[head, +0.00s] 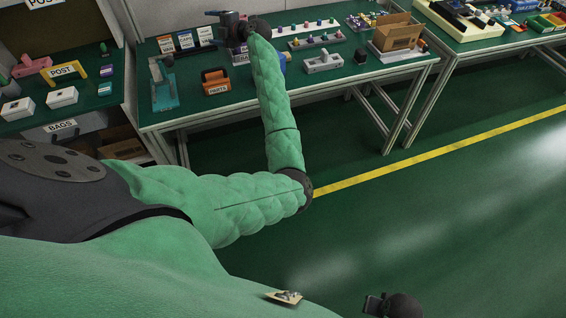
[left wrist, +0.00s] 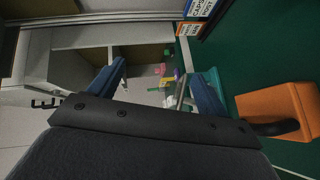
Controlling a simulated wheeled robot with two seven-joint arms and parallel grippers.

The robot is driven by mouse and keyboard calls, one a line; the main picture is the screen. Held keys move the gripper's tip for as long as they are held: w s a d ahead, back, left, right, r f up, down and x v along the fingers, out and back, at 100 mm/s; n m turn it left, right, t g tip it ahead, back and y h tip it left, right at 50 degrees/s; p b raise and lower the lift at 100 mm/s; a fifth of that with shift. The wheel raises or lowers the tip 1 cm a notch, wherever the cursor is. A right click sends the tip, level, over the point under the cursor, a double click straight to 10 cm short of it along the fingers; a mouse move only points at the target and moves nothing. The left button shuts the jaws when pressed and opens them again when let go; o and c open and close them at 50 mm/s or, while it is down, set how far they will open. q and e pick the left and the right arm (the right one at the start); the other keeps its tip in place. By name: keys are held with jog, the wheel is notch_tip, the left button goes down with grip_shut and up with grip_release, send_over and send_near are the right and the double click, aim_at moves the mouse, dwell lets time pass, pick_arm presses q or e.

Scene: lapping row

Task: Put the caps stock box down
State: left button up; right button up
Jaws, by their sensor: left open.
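A caps-labelled stock box (left wrist: 198,8) shows at the top edge of the left wrist view, partly cut off. In the head view it appears to be the middle one (head: 186,41) of three upright labelled boxes at the table's back left, standing on the green top. My left gripper (head: 216,14) is above the back of the table, to the right of these boxes and apart from them. In the left wrist view its blue fingers (left wrist: 156,68) are spread with nothing between them. A dark part of my right gripper (head: 376,303) shows at the bottom edge; its jaws are unclear.
Small racks (head: 315,40) and a cardboard box (head: 397,36) stand further right. A shelf unit with white boxes (head: 62,97) is at the left.

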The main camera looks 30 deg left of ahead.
pick_arm(q)
jog(key=w+d+m+t+h, duration=0.3)
jog(key=d+m+t, duration=1.4)
jog(key=m+t, duration=0.1)
jog(key=s+d+f+m+g+h, duration=0.1)
jog(key=s+d+f+m+h, duration=0.2)
jog(key=d+f+m+h, duration=0.55)
jog(key=s+d+f+m+g+h, duration=0.1)
jog(key=s+d+f+m+h, duration=0.3)
jog(key=d+f+h, duration=0.55)
jog(key=s+d+f+m+g+y, duration=0.15)
jog(key=s+d+f+g, duration=0.25)
jog(key=s+d+f, duration=0.4)
jog(key=s+d+f+m+g, duration=0.2)
jog(key=s+d+f+g, duration=0.3)
jog(key=s, duration=0.5)
jog(key=s+d+f+g+y, duration=0.1)
jog(key=s+d+f+g, duration=0.1)
jog(key=s, duration=0.9)
jog(key=s+d+f+m+g+y, duration=0.1)
jog(key=s+d+f+g, duration=0.2)
jog(key=s, duration=0.9)
notch_tip(320, 180, down, 2)
jog(key=shift+f+g, duration=0.15)
jog(key=shift+g, duration=0.45)
jog(key=shift+d+y, duration=0.1)
jog(key=shift+y, duration=0.15)
